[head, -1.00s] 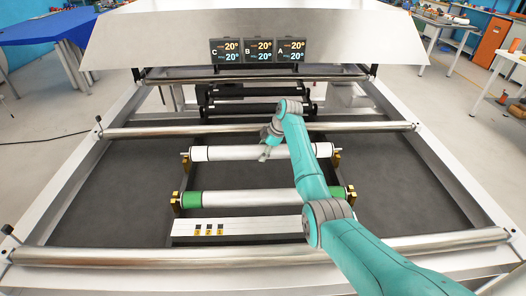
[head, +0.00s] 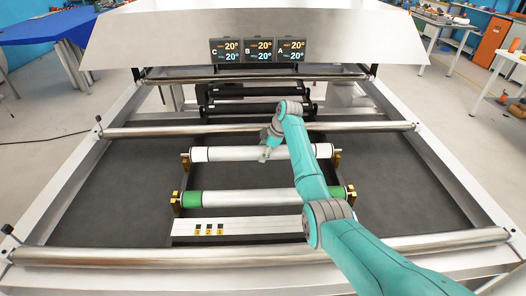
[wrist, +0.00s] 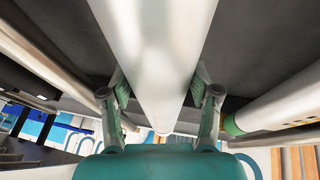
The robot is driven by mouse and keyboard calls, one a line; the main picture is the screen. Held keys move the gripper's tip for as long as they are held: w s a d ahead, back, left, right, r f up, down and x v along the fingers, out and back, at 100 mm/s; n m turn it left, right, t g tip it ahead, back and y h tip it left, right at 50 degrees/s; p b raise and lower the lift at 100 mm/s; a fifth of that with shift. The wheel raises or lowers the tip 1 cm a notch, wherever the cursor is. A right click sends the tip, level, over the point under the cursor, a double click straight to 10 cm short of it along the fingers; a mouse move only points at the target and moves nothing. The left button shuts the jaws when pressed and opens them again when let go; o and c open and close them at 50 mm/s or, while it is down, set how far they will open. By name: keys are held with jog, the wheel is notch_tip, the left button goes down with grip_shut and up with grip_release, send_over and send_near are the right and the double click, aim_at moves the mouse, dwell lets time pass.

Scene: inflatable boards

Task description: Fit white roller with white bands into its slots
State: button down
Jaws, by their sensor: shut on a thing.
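The white roller with white bands (head: 230,154) lies level across the frame, beyond the green-banded roller. Its ends are at the gold brackets, left (head: 186,164) and right (head: 336,160); I cannot tell whether they are fully seated. My gripper (head: 266,154) is over the roller's middle, partly hidden by my arm. In the wrist view the roller (wrist: 155,50) runs between the two fingers of my gripper (wrist: 162,88), one on each side, and they are shut on it.
A roller with green bands (head: 240,198) sits in gold brackets nearer me, with a white panel (head: 265,227) in front of it. Steel bars cross the frame at the front (head: 200,255) and behind (head: 160,132). Dark belt lies bare on both sides.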

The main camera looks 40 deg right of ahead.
jog(key=shift+f, duration=1.55)
jog(key=shift+c, duration=1.3)
grip_release()
jog(key=shift+o, duration=0.4)
jog(key=shift+f, duration=0.15)
jog(key=v, duration=1.1)
jog(key=shift+s+d+r, duration=0.1)
jog(key=shift+s+r, duration=0.05)
jog(key=shift+r, duration=0.15)
jog(key=shift+s+r, duration=0.1)
jog(key=shift+r, duration=0.1)
